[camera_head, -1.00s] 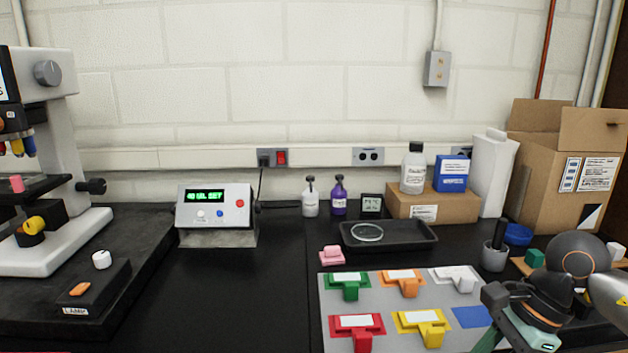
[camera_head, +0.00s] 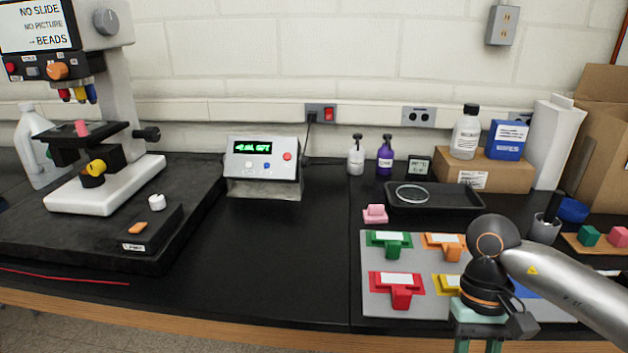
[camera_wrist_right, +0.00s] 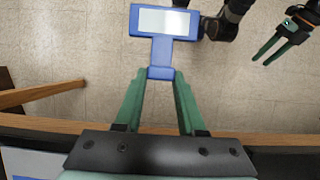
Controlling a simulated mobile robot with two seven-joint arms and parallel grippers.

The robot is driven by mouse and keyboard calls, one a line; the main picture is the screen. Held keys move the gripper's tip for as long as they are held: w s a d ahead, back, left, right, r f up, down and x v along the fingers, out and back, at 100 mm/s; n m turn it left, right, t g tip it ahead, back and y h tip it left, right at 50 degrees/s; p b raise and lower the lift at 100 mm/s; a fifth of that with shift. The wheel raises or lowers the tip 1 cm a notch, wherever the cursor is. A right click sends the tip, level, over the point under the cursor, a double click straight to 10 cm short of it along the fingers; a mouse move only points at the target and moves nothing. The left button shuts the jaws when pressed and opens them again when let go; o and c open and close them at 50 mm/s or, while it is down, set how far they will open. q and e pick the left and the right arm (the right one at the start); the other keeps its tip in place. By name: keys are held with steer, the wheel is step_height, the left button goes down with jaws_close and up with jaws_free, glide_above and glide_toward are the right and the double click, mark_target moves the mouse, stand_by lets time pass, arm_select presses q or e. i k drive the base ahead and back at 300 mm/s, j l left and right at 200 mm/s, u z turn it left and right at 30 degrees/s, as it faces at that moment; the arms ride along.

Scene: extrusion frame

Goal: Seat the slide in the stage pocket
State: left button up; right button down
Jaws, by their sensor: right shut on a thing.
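The slide is a blue T-shaped holder with a white pane (camera_wrist_right: 166,22), seen in the right wrist view. My right gripper (camera_wrist_right: 160,80) is shut on its blue tab, and the slide hangs out over the floor beyond the bench edge. In the head view my right gripper (camera_head: 478,343) is at the bottom right, its fingertips cut off and the slide out of frame. The microscope stage (camera_head: 92,142) is at the left with a pink block (camera_head: 81,128) on it; its pocket cannot be made out. My left gripper (camera_wrist_right: 268,55) shows open and empty in the wrist view.
A grey mat (camera_head: 370,300) holds green, orange, red and yellow slides, partly hidden by my right arm. A control box (camera_head: 265,165) and black tray (camera_head: 440,197) stand behind. The black bench between microscope and mat is clear.

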mark_target(69, 135)
steer(key=u, duration=1.35)
